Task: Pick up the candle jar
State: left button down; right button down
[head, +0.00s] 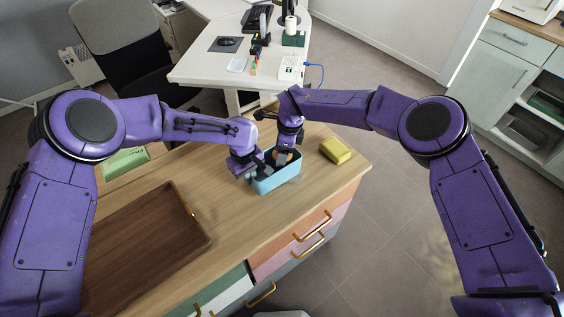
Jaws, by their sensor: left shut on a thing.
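A light blue bin (277,181) stands on the wooden counter near its right end. My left gripper (252,175) is at the bin's left wall and is shut on it. My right gripper (281,158) points down into the bin from above; its fingers are too small and covered to tell open from shut. A small orange-brown thing shows inside the bin beside the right gripper's fingers; it may be the candle jar, but it is mostly hidden.
A yellow block (335,151) lies on the counter right of the bin. A dark brown wooden tray (206,238) takes up the left of the counter. A green item (124,162) lies behind the tray. Counter is clear in front of the bin. A white desk (205,68) stands beyond.

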notch_tip(320, 180, up, 10)
dwell(0.5)
pick_arm(q)
jog(key=c, duration=1.2)
grip_release()
jog(key=shift+r, duration=0.1)
jog(key=r, duration=1.1)
jog(key=shift+a+r, duration=0.2)
jog(key=shift+r, duration=0.15)
